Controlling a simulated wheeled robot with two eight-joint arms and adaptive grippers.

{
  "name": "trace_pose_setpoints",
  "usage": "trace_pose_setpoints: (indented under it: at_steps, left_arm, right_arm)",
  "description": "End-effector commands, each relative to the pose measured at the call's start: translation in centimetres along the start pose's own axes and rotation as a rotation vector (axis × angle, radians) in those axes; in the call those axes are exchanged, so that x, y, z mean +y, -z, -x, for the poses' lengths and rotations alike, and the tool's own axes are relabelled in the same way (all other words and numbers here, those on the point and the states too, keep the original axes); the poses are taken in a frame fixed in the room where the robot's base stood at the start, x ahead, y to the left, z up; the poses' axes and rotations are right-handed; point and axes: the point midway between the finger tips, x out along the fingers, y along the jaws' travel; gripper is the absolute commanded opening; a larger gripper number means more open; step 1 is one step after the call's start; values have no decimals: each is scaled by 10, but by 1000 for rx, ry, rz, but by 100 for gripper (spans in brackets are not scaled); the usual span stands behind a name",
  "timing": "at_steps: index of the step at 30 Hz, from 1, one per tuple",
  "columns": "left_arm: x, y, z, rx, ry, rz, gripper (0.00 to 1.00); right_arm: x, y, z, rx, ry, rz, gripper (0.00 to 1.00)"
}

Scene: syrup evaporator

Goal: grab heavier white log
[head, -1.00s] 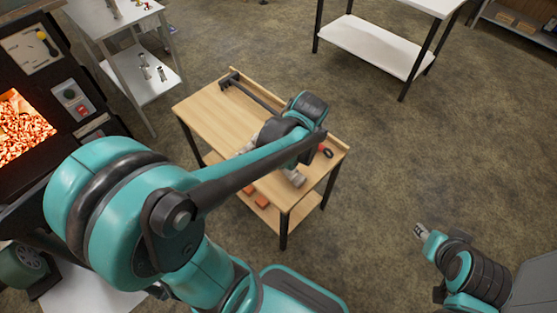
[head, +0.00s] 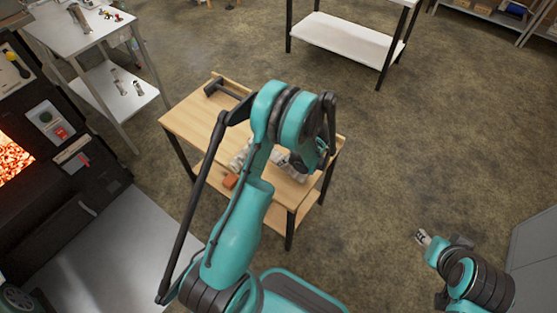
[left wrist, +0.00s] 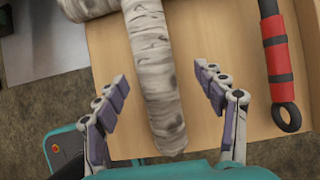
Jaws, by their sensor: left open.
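In the left wrist view a white birch-like log (left wrist: 155,75) with grey markings lies lengthwise on the wooden table. A second pale log (left wrist: 88,8) lies crosswise at the top left, partly cut off by the frame. My left gripper (left wrist: 162,78) is open, with one finger on each side of the lengthwise log and gaps to both sides. In the head view, white logs (head: 240,157) show on the table, partly hidden behind my left arm. Which log is heavier I cannot tell. My right gripper (head: 423,238) is over the floor at the right, away from the table.
A red-and-black tool (left wrist: 278,65) with a ring end lies right of the log. The wooden table (head: 190,118) has a lower shelf with an orange item (head: 230,181). A glowing firebox (head: 14,158) stands at the left. White shelving (head: 345,40) stands behind. Floor right of the table is clear.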

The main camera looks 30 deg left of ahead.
Motion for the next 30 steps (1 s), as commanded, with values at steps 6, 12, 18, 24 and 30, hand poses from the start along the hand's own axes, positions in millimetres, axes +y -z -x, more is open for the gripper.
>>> trace_pose_setpoints:
  at_steps: [6, 12, 18, 24, 30]
  left_arm:
    - [6, 0, -29, 0, 0, 3, 70]
    - [7, -1, -52, 1, 1, 2, 70]
    - [7, -2, -50, 1, 1, 2, 68]
    - [7, -2, -50, 1, 1, 2, 15]
    - [7, -2, -50, 0, 1, 2, 0]
  right_arm:
    - [0, -11, -15, 0, 0, 0, 40]
    - [0, -16, -22, 0, 0, 0, 40]
    - [0, -15, -21, 0, 0, 0, 40]
    - [0, -15, -21, 0, 0, 0, 40]
    - [0, -15, -21, 0, 0, 0, 40]
